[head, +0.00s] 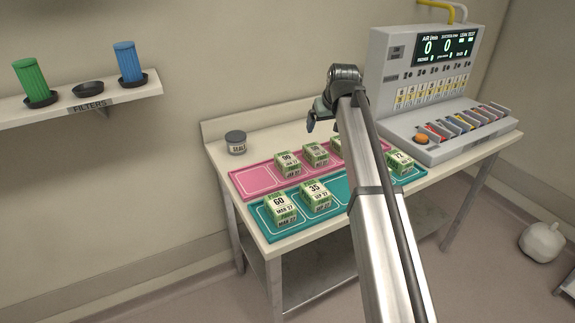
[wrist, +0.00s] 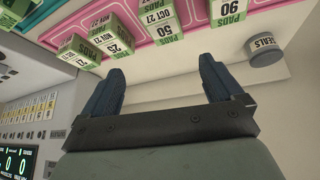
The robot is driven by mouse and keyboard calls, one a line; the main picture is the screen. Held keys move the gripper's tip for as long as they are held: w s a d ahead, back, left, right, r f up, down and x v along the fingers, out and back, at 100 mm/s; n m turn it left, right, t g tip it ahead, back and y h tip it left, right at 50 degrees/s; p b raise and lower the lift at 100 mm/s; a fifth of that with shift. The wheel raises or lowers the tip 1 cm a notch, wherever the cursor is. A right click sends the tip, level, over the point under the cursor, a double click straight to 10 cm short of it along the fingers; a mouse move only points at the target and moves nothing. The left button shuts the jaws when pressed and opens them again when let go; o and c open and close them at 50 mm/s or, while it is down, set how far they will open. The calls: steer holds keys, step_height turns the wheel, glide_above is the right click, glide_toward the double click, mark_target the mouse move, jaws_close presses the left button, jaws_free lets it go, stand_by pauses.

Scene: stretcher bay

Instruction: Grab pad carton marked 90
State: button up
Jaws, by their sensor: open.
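The pad carton marked 90 (head: 288,164) is a green and white box standing on the pink tray (head: 257,180), toward its left part. It also shows at the top right edge of the wrist view (wrist: 229,12), partly cut off. My gripper (head: 322,118) is above the back of the table, to the right of the carton and apart from it. In the wrist view my gripper's two dark blue fingers (wrist: 163,85) are wide apart with nothing between them.
Carton 50 (wrist: 165,30) and carton 25 (wrist: 115,40) share the pink tray. Cartons 60 (head: 280,208), 35 (head: 315,196) and 72 (head: 400,162) stand on the teal tray (head: 338,190). A seals jar (head: 236,142) stands behind left; a test machine (head: 432,75) stands right.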

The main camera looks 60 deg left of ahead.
steer(key=s+a+n+g+h, duration=0.1)
steer(key=s+n+g, duration=0.1)
steer(key=s, duration=0.8)
glide_above(287, 159)
steer(key=d, duration=0.1)
step_height(287, 159, down, 8)
steer(key=shift+d+f, duration=0.1)
steer(key=shift+d+x, duration=0.2)
steer(key=shift+x, duration=1.15)
steer(key=shift+d+x, duration=0.2)
steer(key=shift+x, duration=1.15)
steer(key=shift+w+f, duration=0.1)
steer(key=shift+f, duration=0.1)
steer(key=c, duration=1.2)
